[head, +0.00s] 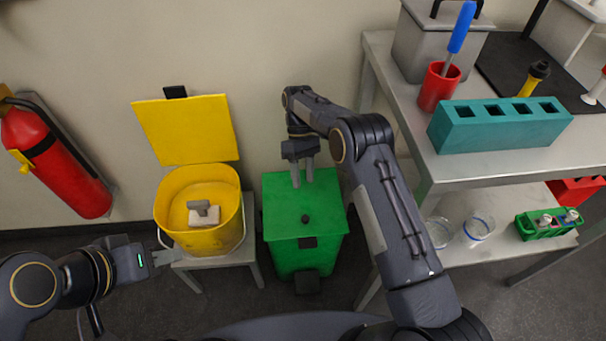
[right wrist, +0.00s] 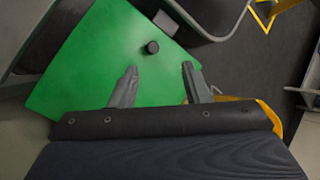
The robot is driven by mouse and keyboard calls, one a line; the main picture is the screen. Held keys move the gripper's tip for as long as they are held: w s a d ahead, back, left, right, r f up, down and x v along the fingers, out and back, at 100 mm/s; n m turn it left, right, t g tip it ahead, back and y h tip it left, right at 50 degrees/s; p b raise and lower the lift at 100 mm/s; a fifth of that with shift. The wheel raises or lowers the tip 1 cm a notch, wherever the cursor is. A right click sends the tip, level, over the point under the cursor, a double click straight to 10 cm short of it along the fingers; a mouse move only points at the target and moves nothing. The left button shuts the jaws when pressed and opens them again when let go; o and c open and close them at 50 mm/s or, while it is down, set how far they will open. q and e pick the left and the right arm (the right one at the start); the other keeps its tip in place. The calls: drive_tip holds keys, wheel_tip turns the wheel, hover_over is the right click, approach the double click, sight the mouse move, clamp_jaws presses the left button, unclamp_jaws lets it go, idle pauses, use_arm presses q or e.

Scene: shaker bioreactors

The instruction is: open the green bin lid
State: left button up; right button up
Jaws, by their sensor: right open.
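The green bin (head: 299,255) stands on the floor in the middle of the head view. Its green lid (head: 283,211) is down and has a small black knob (head: 305,218) near its front. My right gripper (head: 303,184) is open above the back part of the lid, fingers pointing down. In the right wrist view the lid (right wrist: 100,65) lies under the two spread fingers (right wrist: 158,84), with the black knob (right wrist: 152,47) beyond the fingertips and apart from them. My left gripper (head: 162,244) is at the left, near the yellow bin; whether it is open is unclear.
A yellow bin (head: 168,217) with its yellow lid (head: 187,130) raised stands on a small stool left of the green bin. A metal bench (head: 455,171) with a teal rack (head: 500,135) is at the right. A fire extinguisher (head: 70,175) hangs at the left wall.

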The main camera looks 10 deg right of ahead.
drive_tip(key=shift+r, duration=0.15)
drive_tip(key=s+a+r+p, duration=0.1)
drive_tip(key=s+r+p, duration=0.1)
drive_tip(key=s+r, duration=1)
drive_tip(key=shift+s+a+r+p, duration=0.25)
drive_tip(key=shift+s+r+p, duration=0.1)
drive_tip(key=shift+s, duration=0.65)
